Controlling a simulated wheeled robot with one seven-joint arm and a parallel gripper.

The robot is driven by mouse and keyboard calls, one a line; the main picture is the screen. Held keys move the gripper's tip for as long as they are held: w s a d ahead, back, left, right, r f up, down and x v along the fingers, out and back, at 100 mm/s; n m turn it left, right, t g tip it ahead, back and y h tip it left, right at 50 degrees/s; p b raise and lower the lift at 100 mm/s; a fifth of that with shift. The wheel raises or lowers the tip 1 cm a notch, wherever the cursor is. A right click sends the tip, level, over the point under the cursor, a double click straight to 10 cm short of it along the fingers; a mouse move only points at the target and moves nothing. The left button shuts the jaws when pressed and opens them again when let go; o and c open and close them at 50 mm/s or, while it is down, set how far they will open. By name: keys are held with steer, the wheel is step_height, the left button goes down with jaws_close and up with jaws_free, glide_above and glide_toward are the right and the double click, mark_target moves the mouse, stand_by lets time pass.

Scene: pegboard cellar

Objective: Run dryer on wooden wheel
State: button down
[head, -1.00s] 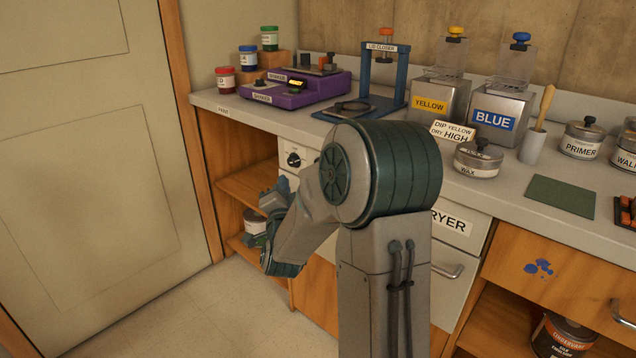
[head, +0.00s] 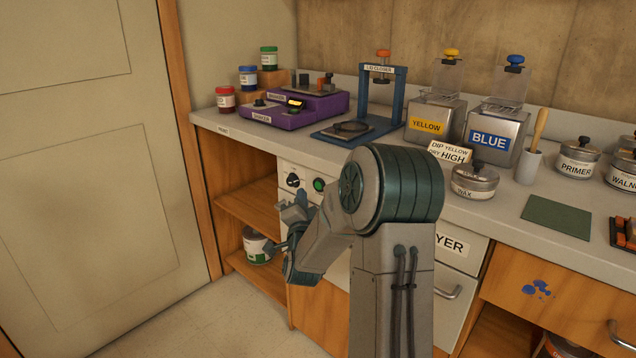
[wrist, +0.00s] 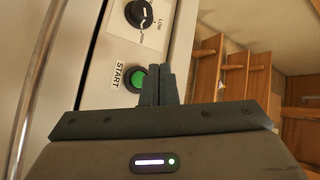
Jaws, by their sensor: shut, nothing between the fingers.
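The dryer is a white unit under the counter; its label (head: 452,246) is partly hidden by my arm. Its front carries a black knob (head: 293,180) and a green start button (head: 319,185). In the wrist view the knob (wrist: 139,13) has a LOW mark beside it, and its exact setting is hard to tell. The green button (wrist: 133,78) lies beside the START label. My gripper (wrist: 160,76) is shut and empty, its fingertips just right of the button in that view; contact cannot be told. In the head view my gripper (head: 298,203) is below the knob. No wooden wheel is visible.
A card (head: 450,153) on the counter reads DIP YELLOW DRY HIGH. Yellow (head: 430,123) and blue (head: 490,137) tins and a wax tin (head: 474,182) stand there. Open shelves (head: 245,205) with a can (head: 256,246) lie left of the dryer.

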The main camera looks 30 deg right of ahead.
mark_target(314, 182)
steer(key=shift+w+d+b, duration=0.25)
steer(key=shift+w+d, duration=0.05)
steer(key=shift+d, duration=0.45)
steer(key=shift+w+d+b, duration=0.25)
steer(key=shift+d, duration=0.45)
stand_by(1.0)
steer(key=shift+w+d+b, duration=0.15)
steer(key=shift+d+b, duration=0.2)
steer(key=shift+b, duration=0.05)
steer(key=shift+w+d+b, duration=0.15)
steer(key=shift+d+b, duration=0.15)
steer(key=shift+d, duration=0.2)
stand_by(0.5)
stand_by(0.3)
steer(key=shift+s+a+b, duration=0.35)
steer(key=shift+a+b, duration=0.15)
steer(key=shift+a, duration=0.35)
